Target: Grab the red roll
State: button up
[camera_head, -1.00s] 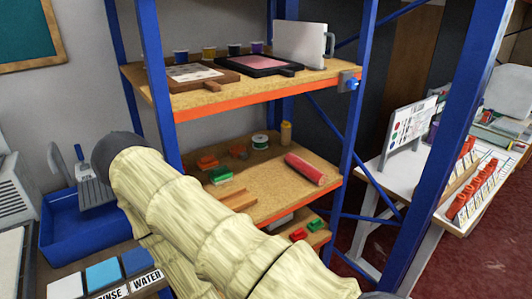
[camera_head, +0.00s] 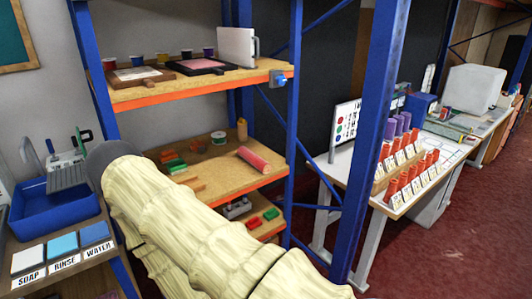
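A red roll (camera_head: 256,159) lies on its side on the middle wooden shelf board (camera_head: 222,179), near its right front part. It is pinkish red along its length, with a brighter red near end. Other small red or orange upright pieces (camera_head: 415,178) stand in rows in racks on the white table at right; I cannot tell if they are rolls. My arm, in a cream ribbed sleeve, crosses the lower middle in front of the shelf and hides part of its left side. My gripper is not in view.
Blue posts (camera_head: 376,120) frame the shelf. A blue tub (camera_head: 50,211) stands at left, a white table (camera_head: 345,178) at right. Red floor (camera_head: 440,255) is clear at lower right.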

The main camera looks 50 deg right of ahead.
aim_at(262, 165)
jog(key=z, duration=1.2)
